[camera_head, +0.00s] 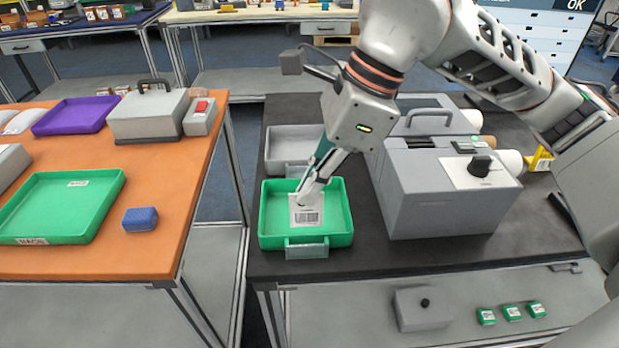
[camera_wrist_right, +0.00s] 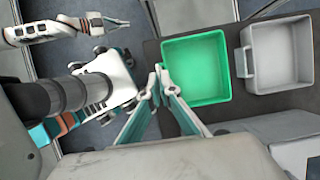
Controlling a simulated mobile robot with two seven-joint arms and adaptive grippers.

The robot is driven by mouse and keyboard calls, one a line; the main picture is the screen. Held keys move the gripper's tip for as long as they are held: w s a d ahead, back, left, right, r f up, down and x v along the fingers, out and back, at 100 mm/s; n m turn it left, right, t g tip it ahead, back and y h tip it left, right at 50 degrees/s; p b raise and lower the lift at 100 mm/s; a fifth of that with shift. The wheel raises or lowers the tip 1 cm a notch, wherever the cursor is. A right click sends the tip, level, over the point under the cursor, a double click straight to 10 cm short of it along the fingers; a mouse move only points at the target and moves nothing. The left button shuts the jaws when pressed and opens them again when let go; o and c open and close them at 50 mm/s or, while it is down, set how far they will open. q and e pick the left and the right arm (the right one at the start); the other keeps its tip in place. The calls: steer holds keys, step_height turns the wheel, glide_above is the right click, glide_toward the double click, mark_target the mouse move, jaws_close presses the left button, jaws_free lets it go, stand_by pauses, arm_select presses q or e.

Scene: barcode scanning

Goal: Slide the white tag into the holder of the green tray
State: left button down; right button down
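The white tag (camera_head: 307,214) with a barcode faces the head camera, pinched in my right gripper (camera_head: 306,194). In the head view it hangs in front of the inside of the green tray (camera_head: 345,232), above the grey holder (camera_head: 306,248) on the tray's front wall. Tag and holder look apart. The right wrist view shows the right fingertips (camera_wrist_right: 153,77) close together, beside the same green tray (camera_wrist_right: 196,68); I cannot make out the tag or the holder there. My left arm seems to show at that view's top left, its gripper (camera_wrist_right: 112,21) too small to read.
A grey tray (camera_head: 292,147) stands right behind the green one. A grey machine (camera_head: 440,190) with a knob stands to the right. The orange table (camera_head: 120,258) at left carries another green tray (camera_head: 60,205), a purple tray (camera_head: 75,116) and a blue block (camera_head: 140,219).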

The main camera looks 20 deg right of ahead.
mark_target(301, 226)
step_height(301, 226, down, 2)
steer(key=shift+b, duration=0.45)
steer(key=shift+f+b, duration=0.4)
steer(key=shift+f, duration=0.35)
steer(key=shift+f+b, duration=0.45)
steer(key=shift+f, duration=0.5)
steer(key=c, duration=2.2)
jaws_free()
steer(key=v, duration=1.2)
steer(key=shift+d, duration=0.1)
